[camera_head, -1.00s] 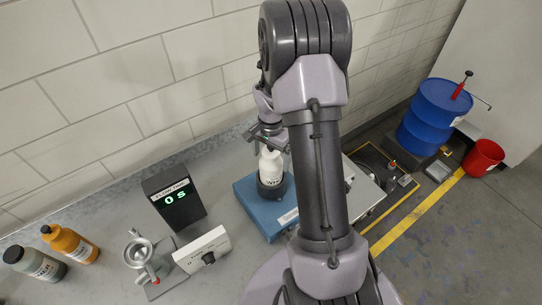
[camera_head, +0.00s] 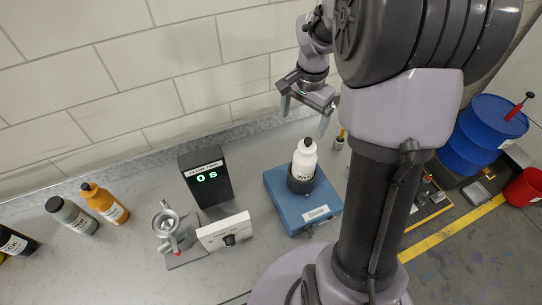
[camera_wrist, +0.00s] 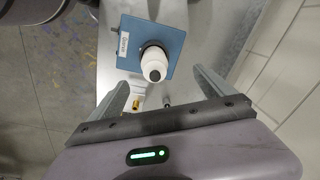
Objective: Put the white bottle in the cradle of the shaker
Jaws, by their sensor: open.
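The white bottle (camera_head: 304,157) with a black cap stands upright in the dark round cradle (camera_head: 300,184) on the blue shaker (camera_head: 283,211). In the wrist view the bottle (camera_wrist: 153,62) is seen from above, over the blue shaker (camera_wrist: 172,36). My gripper (camera_head: 305,118) is open and empty, above and behind the bottle near the wall. In the wrist view its two fingers (camera_wrist: 163,90) are spread wide with nothing between them, apart from the bottle.
A black timer (camera_head: 206,176) reads 0 s, beside a white dial box (camera_head: 224,231) and a metal cup stand (camera_head: 168,228). Orange (camera_head: 104,203) and grey (camera_head: 72,216) bottles stand at left. The blue drum (camera_head: 484,135) is on the floor at right.

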